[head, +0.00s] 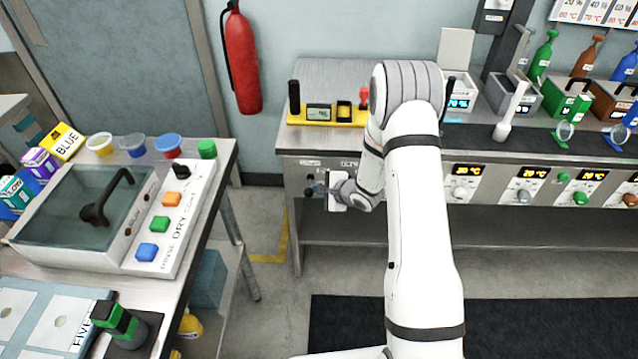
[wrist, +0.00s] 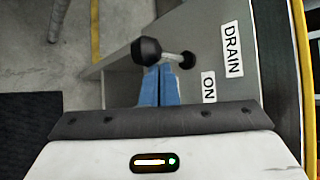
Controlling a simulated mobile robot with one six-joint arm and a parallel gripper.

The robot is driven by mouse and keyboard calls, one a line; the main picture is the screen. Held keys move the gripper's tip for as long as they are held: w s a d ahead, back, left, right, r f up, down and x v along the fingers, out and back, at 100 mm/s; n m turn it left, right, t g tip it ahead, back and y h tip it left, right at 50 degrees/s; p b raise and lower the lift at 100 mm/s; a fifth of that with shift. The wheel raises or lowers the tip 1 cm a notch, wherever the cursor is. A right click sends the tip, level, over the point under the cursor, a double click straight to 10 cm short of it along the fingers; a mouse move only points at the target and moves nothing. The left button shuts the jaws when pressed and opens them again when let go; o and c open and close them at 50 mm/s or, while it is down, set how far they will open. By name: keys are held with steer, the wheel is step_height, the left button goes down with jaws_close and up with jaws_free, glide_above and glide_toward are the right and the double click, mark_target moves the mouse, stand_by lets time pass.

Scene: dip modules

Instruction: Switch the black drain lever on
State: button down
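The black drain lever has a dark faceted knob (wrist: 146,51) on a short metal rod. In the wrist view it lies across, just beyond my fingertips, with the knob to the left and the pivot to the right. A DRAIN label (wrist: 232,51) and an ON label (wrist: 209,87) are on the grey panel beside it. My gripper (wrist: 159,70) has its blue fingers together, with nothing visible between them. The tips are close to the rod; I cannot tell if they touch. In the head view my gripper (head: 322,191) is at the bench front, partly hiding the lever.
A yellow level-like device (head: 325,118) with black and red uprights stands on the bench above. Temperature panels (head: 465,183) line the bench front to the right. A side table (head: 215,160) with a glass-lidded unit (head: 75,215) stands left. Open floor lies between.

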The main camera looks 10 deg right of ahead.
steer(key=shift+w+r+p, duration=0.15)
steer(key=shift+r+p, duration=0.7)
steer(key=shift+p, duration=0.2)
stand_by(0.9)
steer(key=shift+r+p, duration=0.65)
steer(key=shift+p, duration=0.15)
steer(key=s+d+r+p, duration=0.3)
steer(key=d+r+p, duration=0.2)
steer(key=r+p, duration=0.2)
steer(key=shift+s+d+r+p, duration=0.15)
steer(key=shift+d+r+p, duration=0.2)
steer(key=shift+p, duration=0.4)
